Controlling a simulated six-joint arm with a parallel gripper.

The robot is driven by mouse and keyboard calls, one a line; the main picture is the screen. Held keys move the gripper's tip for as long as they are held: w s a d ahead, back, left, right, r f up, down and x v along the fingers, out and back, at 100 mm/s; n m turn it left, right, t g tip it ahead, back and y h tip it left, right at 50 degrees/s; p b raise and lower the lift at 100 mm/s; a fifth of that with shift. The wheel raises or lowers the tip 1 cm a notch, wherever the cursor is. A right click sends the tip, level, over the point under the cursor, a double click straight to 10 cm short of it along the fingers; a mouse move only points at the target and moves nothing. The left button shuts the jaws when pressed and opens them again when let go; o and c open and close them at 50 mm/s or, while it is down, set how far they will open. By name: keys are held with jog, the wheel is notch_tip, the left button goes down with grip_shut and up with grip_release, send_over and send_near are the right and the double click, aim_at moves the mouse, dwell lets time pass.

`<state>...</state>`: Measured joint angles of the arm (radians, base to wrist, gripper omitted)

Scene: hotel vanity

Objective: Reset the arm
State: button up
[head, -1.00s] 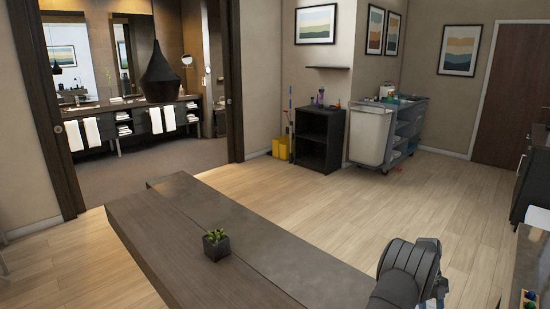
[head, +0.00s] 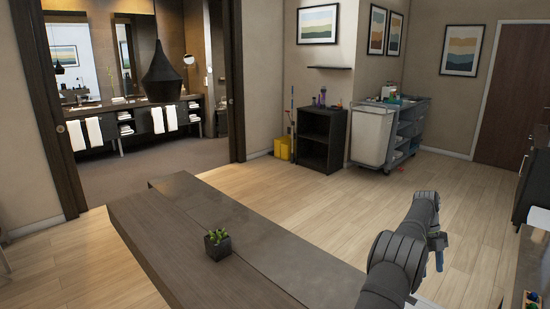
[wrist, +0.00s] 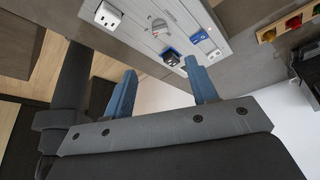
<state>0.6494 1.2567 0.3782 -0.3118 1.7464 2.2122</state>
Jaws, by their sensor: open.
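My gripper (wrist: 161,82) shows two blue fingers in the wrist view. They stand well apart, with nothing held between them. In the head view, my gripper (head: 439,252) is a small blue shape at the lower right, hanging beside my dark arm. Its fingertips are too small to make out there. Beyond the fingers in the wrist view is a light grey panel (wrist: 150,42) with several small white and blue fittings on it. The fingers appear apart from it.
A dark table (head: 165,230) carries a small potted plant (head: 217,243) left of my arm. A wooden holder with coloured pieces (wrist: 292,21) lies at the wrist view's upper right. A black shelf (head: 320,140) and grey cart (head: 390,132) stand farther back. Open floor lies between.

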jog(key=x, duration=1.5)
jog(key=shift+s+r, duration=0.1)
jog(key=shift+f+n, duration=0.25)
jog(key=shift+n, duration=0.05)
jog(key=n, duration=0.2)
jog(key=n+h, duration=0.1)
jog(key=n, duration=0.1)
jog(key=shift+s+a+r+t+h, duration=0.1)
jog(key=shift+s+a+t+h, duration=0.1)
jog(key=shift+t+h, duration=0.1)
jog(key=n+t, duration=0.1)
jog(key=n, duration=0.2)
jog(key=shift+s+a+h, duration=0.1)
jog(key=shift+h, duration=0.3)
jog(key=n, duration=0.2)
jog(key=n+t, duration=0.1)
jog(key=n, duration=0.1)
jog(key=shift+s+n+t+h, duration=0.2)
jog(key=shift+n+t+h, duration=0.1)
jog(key=shift+n, duration=0.1)
jog(key=shift+s+n+t, duration=0.15)
jog(key=shift+n+t, duration=0.65)
jog(key=shift+n, duration=1.2)
jog(key=shift+a, duration=0.1)
